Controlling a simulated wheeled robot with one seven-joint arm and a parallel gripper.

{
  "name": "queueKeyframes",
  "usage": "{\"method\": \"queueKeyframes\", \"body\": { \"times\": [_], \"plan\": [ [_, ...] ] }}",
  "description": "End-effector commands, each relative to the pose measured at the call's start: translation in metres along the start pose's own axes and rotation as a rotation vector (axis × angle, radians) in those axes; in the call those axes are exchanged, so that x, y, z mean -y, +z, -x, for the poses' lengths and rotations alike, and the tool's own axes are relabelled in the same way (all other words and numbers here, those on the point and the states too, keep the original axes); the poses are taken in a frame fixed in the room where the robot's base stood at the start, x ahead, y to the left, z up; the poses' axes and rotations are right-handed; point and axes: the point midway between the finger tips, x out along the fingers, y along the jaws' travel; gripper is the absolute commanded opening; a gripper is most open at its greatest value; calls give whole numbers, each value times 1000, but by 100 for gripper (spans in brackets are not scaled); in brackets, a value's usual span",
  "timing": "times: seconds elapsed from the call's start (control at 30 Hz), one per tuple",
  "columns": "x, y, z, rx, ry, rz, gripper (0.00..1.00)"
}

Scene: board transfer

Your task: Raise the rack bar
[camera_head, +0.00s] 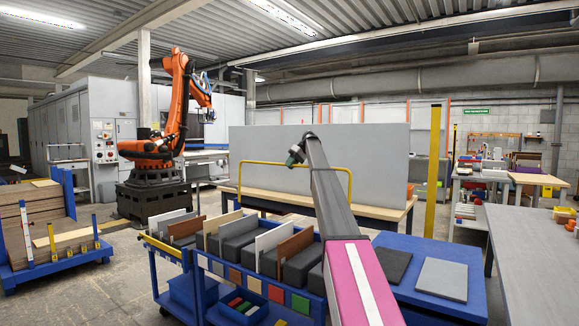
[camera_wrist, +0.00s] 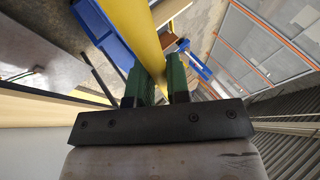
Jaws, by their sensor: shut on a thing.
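The rack bar is a yellow hoop (camera_head: 262,163) above the blue rack cart (camera_head: 207,262) in the head view. Its top runs level across, with a leg down at each end. In the wrist view the yellow bar (camera_wrist: 133,20) passes between the green fingers of my gripper (camera_wrist: 160,78). My gripper (camera_head: 295,156) is at the middle of the bar's top in the head view, shut on it. My arm hides part of the bar and rack behind it.
Grey, white and brown boards (camera_head: 238,237) stand in the rack. A blue table (camera_head: 445,260) with a grey panel (camera_head: 442,279) is to the right. A large grey partition (camera_head: 385,150) and wooden bench stand behind. A yellow post (camera_head: 433,170) stands right of my arm.

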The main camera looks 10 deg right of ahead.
Motion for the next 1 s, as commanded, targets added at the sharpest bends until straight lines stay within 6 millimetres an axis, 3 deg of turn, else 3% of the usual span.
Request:
{"method": "queueKeyframes", "body": {
  "times": [0.3,0.33,0.4,0.83,1.0],
  "plan": [
    [-4,6,-5,10,2,-5,0],
    [-4,6,-5,10,2,-5,27],
    [-3,5,-4,9,3,-5,42],
    [1,2,-2,4,6,0,42],
    [14,7,-8,3,49,20,42]
  ]
}}
